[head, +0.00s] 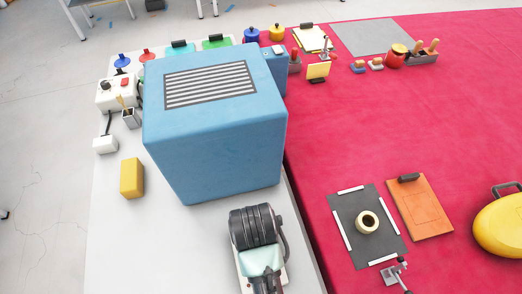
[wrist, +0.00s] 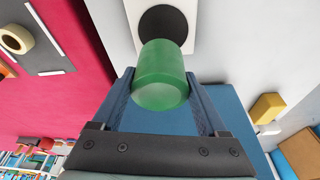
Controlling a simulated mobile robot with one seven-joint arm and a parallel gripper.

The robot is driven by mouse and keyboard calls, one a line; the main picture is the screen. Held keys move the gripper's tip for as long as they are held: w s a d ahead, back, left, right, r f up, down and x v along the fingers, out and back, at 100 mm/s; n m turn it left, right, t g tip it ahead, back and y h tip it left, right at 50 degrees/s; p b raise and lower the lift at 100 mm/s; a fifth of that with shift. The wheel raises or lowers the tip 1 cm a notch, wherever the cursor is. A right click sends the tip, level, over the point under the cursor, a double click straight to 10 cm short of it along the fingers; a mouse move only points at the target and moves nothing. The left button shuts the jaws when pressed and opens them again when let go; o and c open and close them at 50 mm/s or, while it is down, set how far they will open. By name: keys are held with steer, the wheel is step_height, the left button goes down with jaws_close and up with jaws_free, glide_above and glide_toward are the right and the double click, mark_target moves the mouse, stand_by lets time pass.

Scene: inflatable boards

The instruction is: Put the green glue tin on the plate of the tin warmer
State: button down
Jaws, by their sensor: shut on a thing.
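The green glue tin (wrist: 161,82) is held between the two blue fingers of my gripper (wrist: 161,92) in the wrist view. Beyond it is the tin warmer (wrist: 184,38), a white base with a round black plate (wrist: 163,24). The tin overlaps the plate's lower edge in that view; the height between them cannot be told. In the head view my own dark ribbed arm end (head: 257,228) covers this spot, so the tin, fingers and warmer are hidden there.
A large blue box (head: 215,130) with a striped top stands just beyond my arm and shows behind the fingers. A yellow block (head: 132,178) lies to its left. On the red cloth at right are a tape roll (head: 367,222) and an orange clipboard (head: 420,205).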

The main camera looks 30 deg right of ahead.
steer(key=f, duration=0.3)
steer(key=shift+a, duration=0.25)
steer(key=shift+f, duration=2.2)
steer(key=shift+d+f, duration=0.1)
jaws_free()
steer(key=shift+f, duration=0.1)
